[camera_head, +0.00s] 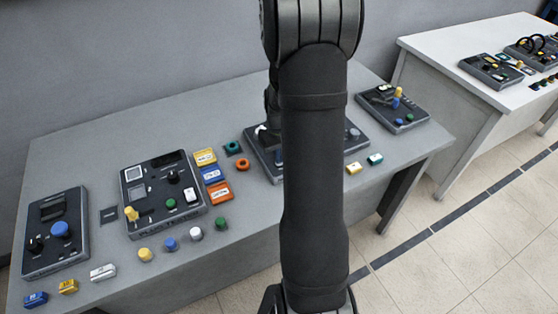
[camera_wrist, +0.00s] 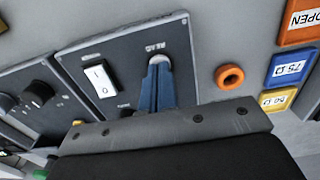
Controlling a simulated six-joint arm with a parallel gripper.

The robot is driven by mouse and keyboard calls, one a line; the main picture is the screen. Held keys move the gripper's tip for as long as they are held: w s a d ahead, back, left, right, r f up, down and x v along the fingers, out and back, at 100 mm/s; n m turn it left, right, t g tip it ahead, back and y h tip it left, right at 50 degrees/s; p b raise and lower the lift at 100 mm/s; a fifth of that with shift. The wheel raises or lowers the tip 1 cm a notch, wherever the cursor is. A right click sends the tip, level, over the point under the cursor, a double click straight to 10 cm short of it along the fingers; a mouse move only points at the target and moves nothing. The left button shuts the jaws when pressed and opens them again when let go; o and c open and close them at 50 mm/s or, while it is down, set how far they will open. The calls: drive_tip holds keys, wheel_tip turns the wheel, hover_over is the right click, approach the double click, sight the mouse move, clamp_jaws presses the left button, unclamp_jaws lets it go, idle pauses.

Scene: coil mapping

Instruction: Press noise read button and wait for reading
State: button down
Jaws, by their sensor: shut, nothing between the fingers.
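In the wrist view, a dark panel carries a label that looks like "READ" (camera_wrist: 156,47). A pale round button (camera_wrist: 160,60) sits just below that label, partly hidden by my fingertips. My gripper (camera_wrist: 158,72) is shut with nothing between its blue fingers. Its tips are at the button; I cannot tell whether they touch it or press it in. In the head view, the dark device (camera_head: 354,134) on the grey table is mostly hidden behind my arm. No reading can be made out on a display.
A white rocker switch (camera_wrist: 100,80) is left of my fingers and an orange ring (camera_wrist: 229,77) is to the right. Coloured labelled blocks (camera_head: 212,174) lie beside another device (camera_head: 150,210). A further device (camera_head: 394,108) stands at the right end of the table.

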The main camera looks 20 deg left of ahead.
idle(0.4)
drive_tip(key=shift+r, duration=3.2)
